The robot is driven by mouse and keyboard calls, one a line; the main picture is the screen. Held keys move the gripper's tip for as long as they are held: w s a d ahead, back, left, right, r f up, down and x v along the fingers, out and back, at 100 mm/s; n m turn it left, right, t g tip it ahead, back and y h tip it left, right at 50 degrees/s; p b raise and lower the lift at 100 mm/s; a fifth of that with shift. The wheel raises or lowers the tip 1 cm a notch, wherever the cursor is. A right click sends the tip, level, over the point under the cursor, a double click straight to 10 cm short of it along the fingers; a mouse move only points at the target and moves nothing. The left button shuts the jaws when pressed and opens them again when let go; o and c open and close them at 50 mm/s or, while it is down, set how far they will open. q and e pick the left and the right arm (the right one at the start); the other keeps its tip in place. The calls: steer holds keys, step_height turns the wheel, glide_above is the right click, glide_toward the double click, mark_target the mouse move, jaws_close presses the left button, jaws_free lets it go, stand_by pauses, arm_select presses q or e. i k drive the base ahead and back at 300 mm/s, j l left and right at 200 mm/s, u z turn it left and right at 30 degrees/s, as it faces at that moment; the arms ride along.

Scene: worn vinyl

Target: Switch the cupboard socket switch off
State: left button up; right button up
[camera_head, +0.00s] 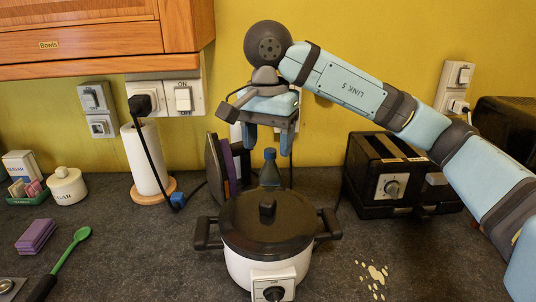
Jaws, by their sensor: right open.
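A white wall socket with a rocker switch (183,98) is on the yellow wall just under the wooden cupboard (90,35). The word ON shows above this rocker. A black plug (143,104) is in the left half of the same socket. My right gripper (269,142) is open and empty, fingers pointing down, to the right of this socket and above the slow cooker. It does not touch the switch. My left gripper is out of view.
A paper towel roll (146,158) stands below the socket, with the black cable hanging in front. A slow cooker (268,225), a bottle (270,170) and books (228,165) stand below my gripper. A toaster (388,180) is right. Other switches are left (95,97) and right (457,76).

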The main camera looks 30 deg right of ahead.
mark_target(183, 96)
steer(key=k, duration=1)
